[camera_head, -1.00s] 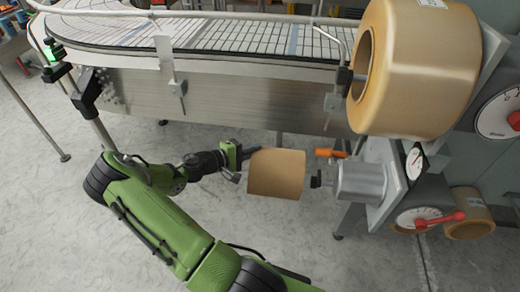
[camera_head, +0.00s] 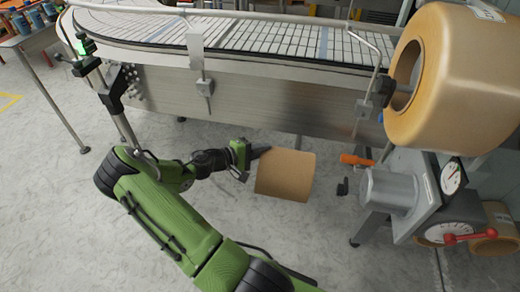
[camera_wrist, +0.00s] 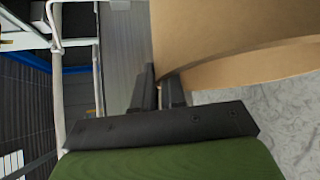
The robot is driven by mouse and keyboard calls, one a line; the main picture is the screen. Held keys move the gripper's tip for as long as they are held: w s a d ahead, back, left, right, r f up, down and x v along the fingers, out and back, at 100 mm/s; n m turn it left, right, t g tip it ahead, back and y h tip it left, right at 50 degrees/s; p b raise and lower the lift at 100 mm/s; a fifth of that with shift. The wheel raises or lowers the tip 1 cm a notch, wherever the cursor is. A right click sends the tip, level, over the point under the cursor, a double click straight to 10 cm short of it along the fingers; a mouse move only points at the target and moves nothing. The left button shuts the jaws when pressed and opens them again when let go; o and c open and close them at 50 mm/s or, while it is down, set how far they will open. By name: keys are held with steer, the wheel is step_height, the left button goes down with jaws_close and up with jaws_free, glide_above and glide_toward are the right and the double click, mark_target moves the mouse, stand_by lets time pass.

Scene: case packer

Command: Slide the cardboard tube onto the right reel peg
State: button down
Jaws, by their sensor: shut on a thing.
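The brown cardboard tube (camera_head: 285,176) is in the air near the middle of the head view, lying roughly sideways with a slight tilt. My gripper (camera_head: 256,154) is shut on the wall at its left end. In the wrist view my gripper's dark fingers (camera_wrist: 168,90) pinch the rim of the tube (camera_wrist: 235,35). A grey metal cylinder (camera_head: 392,190), which looks like the reel peg, sticks out leftward from the machine to the right of the tube. A gap separates them, with a small black knob (camera_head: 342,187) in front of the peg. The tube's right opening is hidden.
A large tan tape roll (camera_head: 465,85) hangs on the machine above the peg. An orange handle (camera_head: 356,160) sits just above and left of the peg. The conveyor (camera_head: 270,100) runs behind the tube. Another roll (camera_head: 497,225) is low at right. The floor below is clear.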

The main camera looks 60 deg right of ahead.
mark_target(292, 158)
steer(key=shift+g, duration=0.5)
steer(key=shift+s+d+f+b, duration=0.1)
steer(key=shift+s+d+b, duration=0.3)
steer(key=shift+s, duration=1.45)
steer(key=shift+s+d+f+b, duration=0.15)
steer(key=shift+s+d, duration=0.4)
steer(key=shift+s, duration=1.35)
steer(key=shift+s+d+f+b, duration=0.15)
steer(key=shift+s+d, duration=0.35)
steer(key=shift+s, duration=1.35)
